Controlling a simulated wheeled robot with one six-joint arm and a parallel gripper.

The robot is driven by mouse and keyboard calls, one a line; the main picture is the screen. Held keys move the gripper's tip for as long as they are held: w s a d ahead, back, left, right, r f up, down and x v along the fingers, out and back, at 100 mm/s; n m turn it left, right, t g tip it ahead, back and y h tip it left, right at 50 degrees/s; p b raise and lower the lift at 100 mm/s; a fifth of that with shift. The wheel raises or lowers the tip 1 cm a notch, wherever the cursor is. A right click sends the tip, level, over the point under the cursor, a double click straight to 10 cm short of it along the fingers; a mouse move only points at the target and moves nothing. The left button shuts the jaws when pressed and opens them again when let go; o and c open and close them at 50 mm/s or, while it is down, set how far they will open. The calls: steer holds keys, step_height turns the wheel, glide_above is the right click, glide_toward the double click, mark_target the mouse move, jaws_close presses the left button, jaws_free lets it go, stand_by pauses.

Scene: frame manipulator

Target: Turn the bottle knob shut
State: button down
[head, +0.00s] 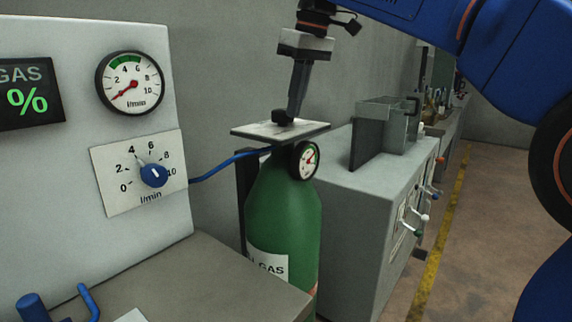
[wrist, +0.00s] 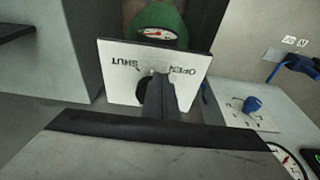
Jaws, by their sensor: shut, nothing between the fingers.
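The green gas bottle (head: 282,205) stands upright between the grey panel and a grey cabinet. A flat light plate (head: 262,131) sits over its top; in the wrist view the plate (wrist: 121,82) reads SHUT and OPEN, upside down. The dark bottle knob (head: 281,117) is on the plate, and in the wrist view it is mostly hidden behind the fingers (wrist: 145,88). My gripper (head: 294,115) is shut and empty, pointing down with its fingertips right beside the knob. I cannot tell whether they touch it. The knob's pointer direction is not clear.
A small gauge (head: 304,160) is on the bottle's neck, and a blue hose (head: 222,166) runs to the panel (head: 60,180). The panel carries a round gauge (head: 130,83) and a blue flow knob (head: 153,175). A grey cabinet (head: 362,200) with levers stands to the right.

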steer(key=shift+w+d, duration=0.5)
steer(key=shift+d, duration=0.05)
steer(key=shift+w+d, duration=0.3)
steer(key=shift+w, duration=0.45)
steer(key=shift+s+d, duration=0.1)
steer(key=shift+d, duration=0.1)
stand_by(0.4)
steer(key=shift+d, duration=0.15)
step_height(320, 180, up, 6)
stand_by(0.6)
steer(key=shift+s+a+f, duration=0.35)
steer(key=shift+s+f, duration=0.05)
steer(key=shift+f, duration=0.6)
steer(key=shift+s+a+f, duration=0.35)
steer(key=shift+f, duration=0.65)
steer(key=shift+s+a+f, duration=0.35)
steer(key=shift+s+f, duration=0.05)
steer(key=shift+f, duration=0.6)
